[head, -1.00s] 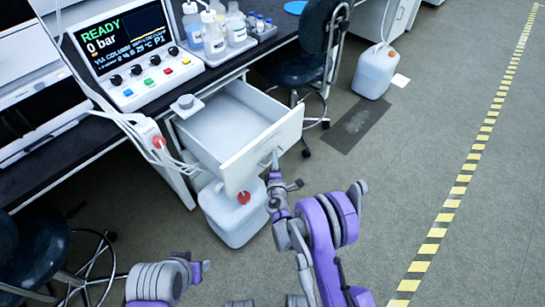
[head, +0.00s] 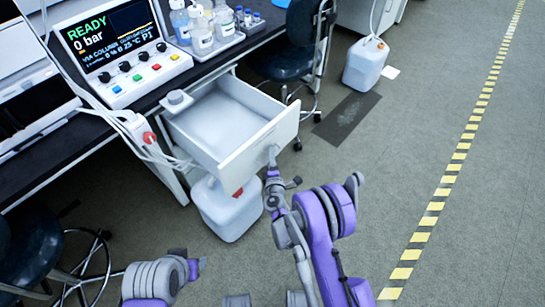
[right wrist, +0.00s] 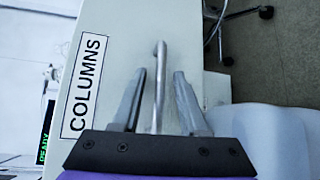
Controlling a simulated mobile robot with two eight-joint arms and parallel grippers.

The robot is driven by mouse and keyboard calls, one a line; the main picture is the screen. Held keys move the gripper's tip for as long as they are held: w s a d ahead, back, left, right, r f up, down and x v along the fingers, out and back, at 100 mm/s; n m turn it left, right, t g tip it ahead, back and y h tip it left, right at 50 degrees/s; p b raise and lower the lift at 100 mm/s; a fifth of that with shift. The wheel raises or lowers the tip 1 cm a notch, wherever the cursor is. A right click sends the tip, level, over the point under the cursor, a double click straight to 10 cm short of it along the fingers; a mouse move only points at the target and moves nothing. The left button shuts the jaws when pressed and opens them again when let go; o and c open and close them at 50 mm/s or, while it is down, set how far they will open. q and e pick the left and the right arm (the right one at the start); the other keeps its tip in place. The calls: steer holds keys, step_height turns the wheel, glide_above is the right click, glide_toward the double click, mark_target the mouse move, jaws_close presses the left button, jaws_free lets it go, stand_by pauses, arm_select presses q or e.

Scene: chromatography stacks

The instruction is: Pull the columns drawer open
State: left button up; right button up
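The columns drawer (head: 272,137) is a white drawer under the dark bench, standing well out with its empty-looking inside showing in the head view. Its front carries a COLUMNS label (right wrist: 85,87) in the right wrist view. A grey bar handle (right wrist: 159,85) is on that front. My right gripper (right wrist: 161,76) is at the handle, with one finger on each side of the bar and a gap showing between bar and fingers. In the head view, my right gripper (head: 272,168) is at the drawer front.
A white jug (head: 228,215) with a red cap stands on the floor below the drawer. A dark chair (head: 290,55) is right of the bench, and another stool (head: 30,245) is at lower left.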

steer(key=shift+s, duration=0.1)
steer(key=s+r+b, duration=0.1)
steer(key=s, duration=0.9)
steer(key=shift+s+r+b, duration=0.25)
steer(key=shift+s+b, duration=0.05)
steer(key=shift+b, duration=0.05)
